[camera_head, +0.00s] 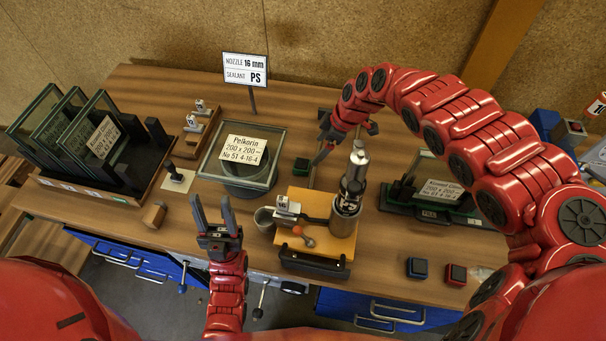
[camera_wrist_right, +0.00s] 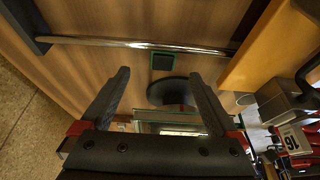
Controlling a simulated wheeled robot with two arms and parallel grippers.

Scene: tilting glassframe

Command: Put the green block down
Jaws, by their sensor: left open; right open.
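The small dark green block (camera_head: 301,166) stands on the wooden table between the glass pane and the yellow fixture. In the right wrist view the green block (camera_wrist_right: 163,61) lies on the wood beyond my fingertips, in line with the gap between them. My right gripper (camera_head: 321,152) is open and empty, close to the block at its upper right; the gap to it is hard to judge in the head view. It also shows in the right wrist view (camera_wrist_right: 158,84) with its fingers spread. My left gripper (camera_head: 212,207) is open and empty over the table's front part.
The Pelkorin glass pane (camera_head: 268,154) rests on a round stand. The yellow fixture (camera_head: 323,258) carries a metal cylinder (camera_head: 345,220). A rack of glass panes (camera_head: 62,184) is at left, and blue (camera_head: 417,267) and red (camera_head: 456,274) blocks are at front right. A metal rod (camera_wrist_right: 130,43) runs near the green block.

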